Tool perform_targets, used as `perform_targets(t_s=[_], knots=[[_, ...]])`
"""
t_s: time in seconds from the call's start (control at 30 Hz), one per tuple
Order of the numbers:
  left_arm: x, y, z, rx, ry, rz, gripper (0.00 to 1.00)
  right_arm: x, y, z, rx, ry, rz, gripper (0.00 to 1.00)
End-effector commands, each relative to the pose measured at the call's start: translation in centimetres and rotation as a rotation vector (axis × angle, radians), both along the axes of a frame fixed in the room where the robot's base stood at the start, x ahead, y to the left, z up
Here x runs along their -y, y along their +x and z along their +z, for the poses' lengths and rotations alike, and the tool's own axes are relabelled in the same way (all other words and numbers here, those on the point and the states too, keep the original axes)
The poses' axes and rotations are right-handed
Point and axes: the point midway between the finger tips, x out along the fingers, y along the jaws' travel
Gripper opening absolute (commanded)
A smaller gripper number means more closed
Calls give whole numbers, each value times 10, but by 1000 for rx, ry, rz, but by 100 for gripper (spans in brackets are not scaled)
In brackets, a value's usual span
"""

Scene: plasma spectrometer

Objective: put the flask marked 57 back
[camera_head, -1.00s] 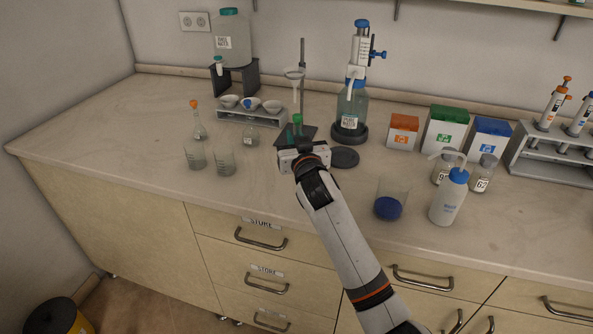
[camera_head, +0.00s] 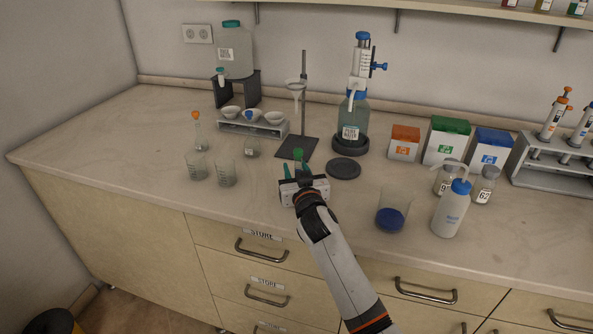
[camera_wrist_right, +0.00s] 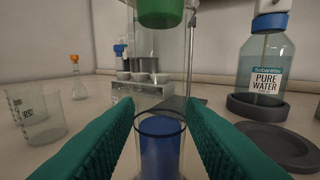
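My right gripper (camera_head: 296,171) is over the front middle of the counter, shut on a clear glass vessel with a green cap (camera_head: 298,154). In the right wrist view the green cap (camera_wrist_right: 160,12) is at the top, and the glass with something blue in it (camera_wrist_right: 161,145) sits between the two green fingers. I cannot read a 57 on it, and its base is hidden. A flask with an orange stopper (camera_head: 198,135) stands at the left, and a small labelled flask (camera_head: 251,146) stands right of it. My left gripper is not in view.
Two beakers (camera_head: 196,167) (camera_head: 226,174) stand left of the gripper. Behind are a rack with white bowls (camera_head: 268,130), a stand (camera_head: 303,100), a pure water bottle (camera_head: 352,118) and a dark round disc (camera_head: 344,169). A blue-filled beaker (camera_head: 391,217) and bottles stand right.

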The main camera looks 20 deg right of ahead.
Motion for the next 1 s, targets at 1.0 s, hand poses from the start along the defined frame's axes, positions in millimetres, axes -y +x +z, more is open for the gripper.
perform_targets(t_s=[1.0], knots=[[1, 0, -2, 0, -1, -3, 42, -8, -108, 2, 0, 2, 1, 38]])
